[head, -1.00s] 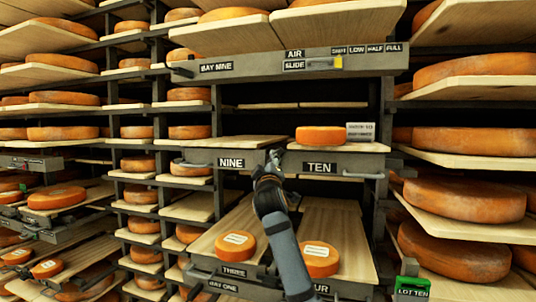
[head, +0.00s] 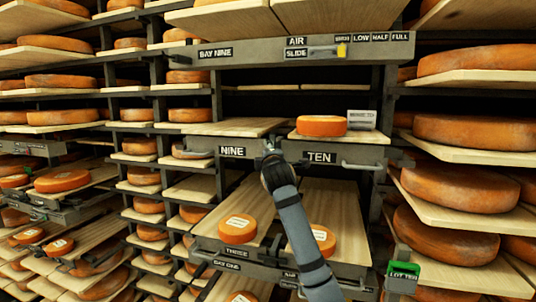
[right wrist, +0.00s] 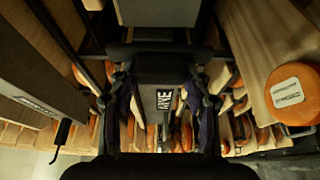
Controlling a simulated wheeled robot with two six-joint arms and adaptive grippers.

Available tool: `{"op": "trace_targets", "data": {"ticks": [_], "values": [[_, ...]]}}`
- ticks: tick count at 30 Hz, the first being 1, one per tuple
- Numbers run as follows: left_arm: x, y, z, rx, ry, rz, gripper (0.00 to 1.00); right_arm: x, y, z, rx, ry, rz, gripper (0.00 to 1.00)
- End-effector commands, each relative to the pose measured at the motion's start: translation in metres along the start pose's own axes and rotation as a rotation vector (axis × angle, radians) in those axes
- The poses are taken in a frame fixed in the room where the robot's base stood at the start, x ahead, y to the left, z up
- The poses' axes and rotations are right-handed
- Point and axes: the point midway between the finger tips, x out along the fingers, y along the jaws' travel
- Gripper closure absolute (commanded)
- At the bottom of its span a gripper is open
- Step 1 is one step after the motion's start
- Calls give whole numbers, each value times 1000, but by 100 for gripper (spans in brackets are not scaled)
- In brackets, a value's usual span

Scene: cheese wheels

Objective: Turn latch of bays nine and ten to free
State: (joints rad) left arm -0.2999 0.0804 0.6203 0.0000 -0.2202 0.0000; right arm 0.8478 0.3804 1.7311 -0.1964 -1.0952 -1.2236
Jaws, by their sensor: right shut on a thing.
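The drawer front marked NINE (head: 232,151) and the one marked TEN (head: 319,157) sit side by side in the head view. My right gripper (head: 269,149) is between the two labels, shut on the latch there. The gripper and forearm hide most of the latch, so its angle cannot be told. In the right wrist view my right gripper (right wrist: 163,105) has its two fingers either side of a grey front with the NINE label (right wrist: 164,108). My left gripper is not in view.
An orange cheese wheel (head: 321,126) and a small printed sign (head: 361,119) stand on board ten. Below, boards hold more labelled wheels (head: 237,229). A grey beam marked BAY NINE (head: 216,54) with a slide control hangs above. Racks of wheels (head: 471,131) flank both sides.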

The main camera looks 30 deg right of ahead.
Motion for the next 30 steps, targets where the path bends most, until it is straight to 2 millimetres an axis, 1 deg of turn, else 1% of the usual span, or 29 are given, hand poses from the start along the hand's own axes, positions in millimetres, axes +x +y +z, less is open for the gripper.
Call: {"op": "trace_targets", "data": {"ticks": [16, 17, 21, 30], "values": [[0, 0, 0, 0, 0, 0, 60, 0, 0, 0, -21, -2, -7, 83], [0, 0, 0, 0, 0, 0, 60, 0, 0, 0, -20, -2, -7, 47], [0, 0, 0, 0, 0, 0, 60, 0, 0, 0, -20, -1, -7, 28], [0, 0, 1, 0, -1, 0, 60, -1, 0, 0, -19, -1, -7, 28]]}}
